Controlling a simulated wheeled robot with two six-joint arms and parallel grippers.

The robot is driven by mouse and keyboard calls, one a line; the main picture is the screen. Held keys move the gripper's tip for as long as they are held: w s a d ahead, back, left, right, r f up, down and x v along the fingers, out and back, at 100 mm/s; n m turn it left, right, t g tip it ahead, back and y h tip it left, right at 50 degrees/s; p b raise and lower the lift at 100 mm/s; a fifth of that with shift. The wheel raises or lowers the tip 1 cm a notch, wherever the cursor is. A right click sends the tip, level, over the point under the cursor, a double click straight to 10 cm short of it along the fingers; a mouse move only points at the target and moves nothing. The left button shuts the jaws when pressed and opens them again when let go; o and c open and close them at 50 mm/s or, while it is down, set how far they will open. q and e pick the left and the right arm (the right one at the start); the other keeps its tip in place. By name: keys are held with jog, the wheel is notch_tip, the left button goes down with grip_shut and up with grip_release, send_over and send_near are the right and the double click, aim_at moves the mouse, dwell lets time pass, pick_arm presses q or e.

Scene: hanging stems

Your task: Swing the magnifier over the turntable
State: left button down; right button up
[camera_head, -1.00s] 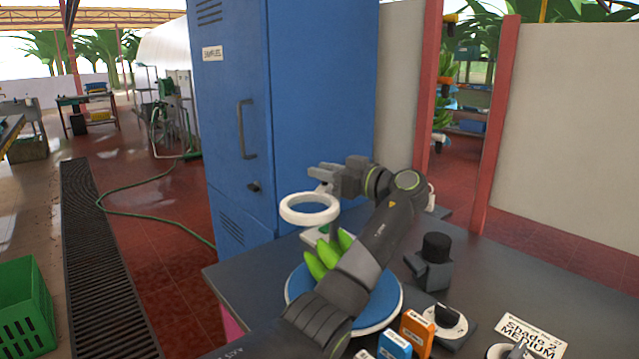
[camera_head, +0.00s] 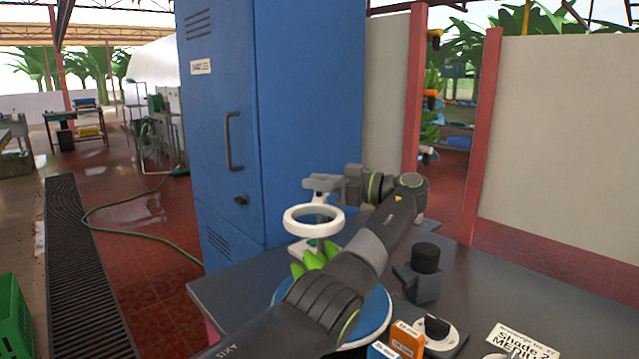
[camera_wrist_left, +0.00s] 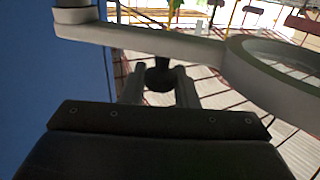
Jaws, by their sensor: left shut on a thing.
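The magnifier (camera_head: 314,234), a white ring on an arm, hangs above the table's far part. In the head view its ring shows above the green bananas (camera_head: 311,260) on the far part of the blue turntable (camera_head: 378,308). My left gripper (camera_head: 320,184) is at the ring's far side, shut on the magnifier's dark knob. In the left wrist view the knob (camera_wrist_left: 160,76) sits between the two fingers, below the white magnifier arm (camera_wrist_left: 150,40). My left forearm hides much of the turntable. My right gripper is out of view.
A tall blue cabinet (camera_head: 275,120) stands close behind and left of the magnifier. Right of the turntable are a dark block with a round top (camera_head: 424,270), a dial (camera_head: 437,330), an orange box (camera_head: 407,340) and a sign card (camera_head: 521,342). The table's right rear is clear.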

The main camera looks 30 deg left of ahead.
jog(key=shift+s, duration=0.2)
pick_arm(q)
jog(key=c, duration=1.2)
grip_release()
jog(key=shift+o, duration=0.2)
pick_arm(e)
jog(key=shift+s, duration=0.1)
pick_arm(q)
jog(key=shift+d, duration=0.1)
jog(key=shift+d, duration=0.3)
jog(key=d, duration=0.6)
jog(key=shift+w+d, duration=0.3)
jog(key=shift+w, duration=0.05)
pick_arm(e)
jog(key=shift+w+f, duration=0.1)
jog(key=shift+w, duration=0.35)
pick_arm(q)
jog(key=shift+c, duration=0.4)
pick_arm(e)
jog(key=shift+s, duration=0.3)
